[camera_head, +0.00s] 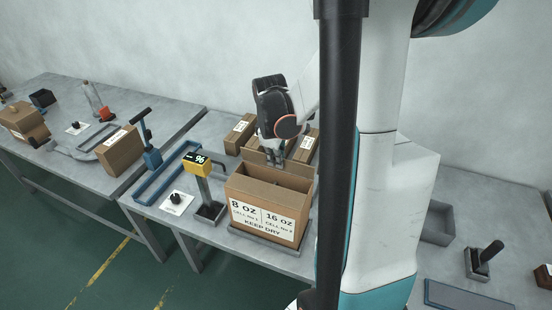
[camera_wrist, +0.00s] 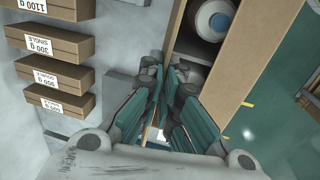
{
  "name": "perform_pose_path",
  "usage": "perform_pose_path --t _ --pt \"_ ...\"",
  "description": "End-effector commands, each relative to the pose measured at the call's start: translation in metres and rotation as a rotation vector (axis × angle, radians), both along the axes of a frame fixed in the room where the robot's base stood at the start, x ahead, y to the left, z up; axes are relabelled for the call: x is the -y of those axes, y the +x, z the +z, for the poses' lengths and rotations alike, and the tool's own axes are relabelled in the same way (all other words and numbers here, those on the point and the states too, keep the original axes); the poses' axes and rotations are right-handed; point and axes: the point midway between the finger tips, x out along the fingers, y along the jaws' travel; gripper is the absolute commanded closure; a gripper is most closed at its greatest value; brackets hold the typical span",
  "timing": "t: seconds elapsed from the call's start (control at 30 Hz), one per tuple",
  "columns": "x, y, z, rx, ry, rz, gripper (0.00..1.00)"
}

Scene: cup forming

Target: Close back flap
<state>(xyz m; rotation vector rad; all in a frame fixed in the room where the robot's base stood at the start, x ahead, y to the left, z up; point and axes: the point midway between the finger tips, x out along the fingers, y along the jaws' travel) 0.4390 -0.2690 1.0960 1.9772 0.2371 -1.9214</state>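The cardboard box (camera_head: 231,191) stands upright on the grey table, its label reading 8 OZ, 16 OZ and KEEP DRY. Its top is open, and the back flap (camera_head: 256,158) stands up along the far edge. My gripper (camera_head: 276,160) points down at the back flap, close to its upper edge; I cannot tell whether they touch. In the wrist view, the teal fingers of my gripper (camera_wrist: 168,85) are close together beside the box wall (camera_wrist: 254,55). Whether they fully meet is unclear. A white round item with a blue centre (camera_wrist: 213,20) shows inside the box.
Several small cartons (camera_head: 240,134) stand just behind the box; labelled ones (camera_wrist: 55,75) line the left of the wrist view. A yellow display on a post (camera_head: 197,163) stands left of the box. My arm hides the table to its right.

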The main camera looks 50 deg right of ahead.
Motion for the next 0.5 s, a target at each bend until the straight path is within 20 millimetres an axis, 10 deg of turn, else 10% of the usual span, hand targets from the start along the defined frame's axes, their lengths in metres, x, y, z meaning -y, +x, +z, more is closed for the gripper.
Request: perform_pose_path --t 0.5 --pt "-0.0099 -0.0036 -0.0041 0.059 -0.144 0.004 1.00"
